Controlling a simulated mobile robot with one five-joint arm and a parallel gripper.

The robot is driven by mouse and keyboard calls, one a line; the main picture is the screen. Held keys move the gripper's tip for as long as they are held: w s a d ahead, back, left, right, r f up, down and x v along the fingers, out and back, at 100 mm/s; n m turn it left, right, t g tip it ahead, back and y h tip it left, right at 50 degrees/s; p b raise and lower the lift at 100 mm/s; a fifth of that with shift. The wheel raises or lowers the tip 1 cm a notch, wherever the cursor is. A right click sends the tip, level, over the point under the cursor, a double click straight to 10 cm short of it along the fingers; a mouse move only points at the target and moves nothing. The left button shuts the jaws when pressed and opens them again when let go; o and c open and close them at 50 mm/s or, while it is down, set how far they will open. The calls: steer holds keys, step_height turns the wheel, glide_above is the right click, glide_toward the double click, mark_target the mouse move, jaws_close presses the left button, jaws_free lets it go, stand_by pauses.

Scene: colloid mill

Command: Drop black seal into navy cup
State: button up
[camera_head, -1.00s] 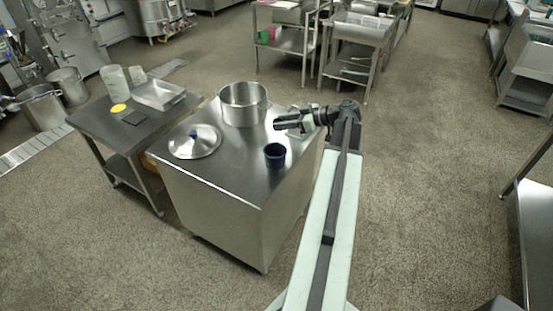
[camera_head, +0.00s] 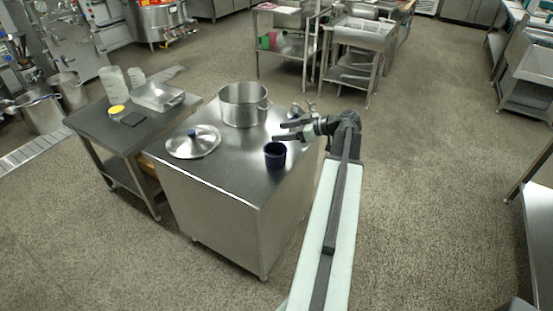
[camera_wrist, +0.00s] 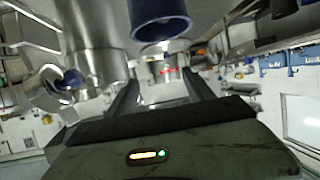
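The navy cup (camera_head: 275,155) stands upright on the steel cabinet top, near its right front edge. It also shows at the top of the wrist view (camera_wrist: 158,14). My gripper (camera_head: 283,130) is just above and behind the cup, its fingers pointing left. The two fingers are spread apart; in the wrist view the gap between them (camera_wrist: 162,88) holds nothing that I can make out. I cannot pick out the black seal in either view. The cup's inside looks dark in the head view, and I cannot tell what lies in it.
A steel pot (camera_head: 243,103) and a lid with a blue knob (camera_head: 193,142) share the cabinet top (camera_head: 225,180). Small metal parts (camera_head: 298,109) lie behind my gripper. A side table at left holds a yellow disc (camera_head: 117,109), a dark square (camera_head: 132,118) and a steel tray (camera_head: 158,96).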

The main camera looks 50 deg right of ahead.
steer(key=p+v, duration=0.3)
steer(key=v, duration=0.5)
stand_by(0.4)
